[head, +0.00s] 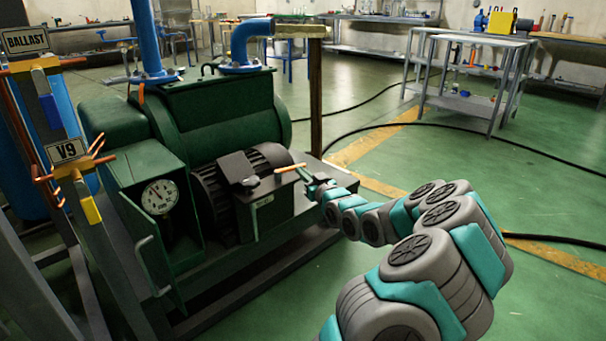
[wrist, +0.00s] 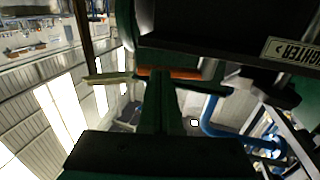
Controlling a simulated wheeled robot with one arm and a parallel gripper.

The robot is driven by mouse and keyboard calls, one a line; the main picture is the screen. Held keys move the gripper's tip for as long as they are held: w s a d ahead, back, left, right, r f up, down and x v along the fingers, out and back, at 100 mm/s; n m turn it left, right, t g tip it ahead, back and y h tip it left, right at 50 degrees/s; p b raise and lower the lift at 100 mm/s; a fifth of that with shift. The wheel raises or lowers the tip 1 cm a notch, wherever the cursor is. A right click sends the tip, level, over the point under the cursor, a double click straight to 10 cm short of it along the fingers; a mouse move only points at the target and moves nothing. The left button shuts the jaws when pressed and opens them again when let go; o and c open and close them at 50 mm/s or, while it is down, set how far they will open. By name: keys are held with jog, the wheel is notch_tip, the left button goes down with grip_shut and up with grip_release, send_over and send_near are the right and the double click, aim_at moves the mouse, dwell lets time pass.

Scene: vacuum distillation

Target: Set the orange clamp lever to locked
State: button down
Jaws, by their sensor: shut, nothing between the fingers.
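The orange clamp lever (head: 290,168) is a short thin bar that sticks out to the right from the top of a dark box on the green pump. In the wrist view the orange bar (wrist: 180,73) lies across the picture just beyond my fingertips. My gripper (head: 310,180) is at the right side of the lever, close to its free end. In the wrist view its dark green fingers (wrist: 160,88) are together with nothing between them. I cannot tell whether the fingertips touch the lever. The lever's pivot is hard to make out.
The green pump (head: 205,125) with its motor fins and a gauge (head: 159,197) fills the left middle. Valve posts labelled BALLAST (head: 27,41) and V9 (head: 68,151) stand at the left. A black hose (head: 400,124) crosses the floor.

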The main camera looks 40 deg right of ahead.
jog(key=shift+w+d+r+p, duration=0.1)
jog(key=shift+w+d+p, duration=0.2)
jog(key=shift+w+d, duration=0.4)
jog(key=shift+w+a, duration=0.1)
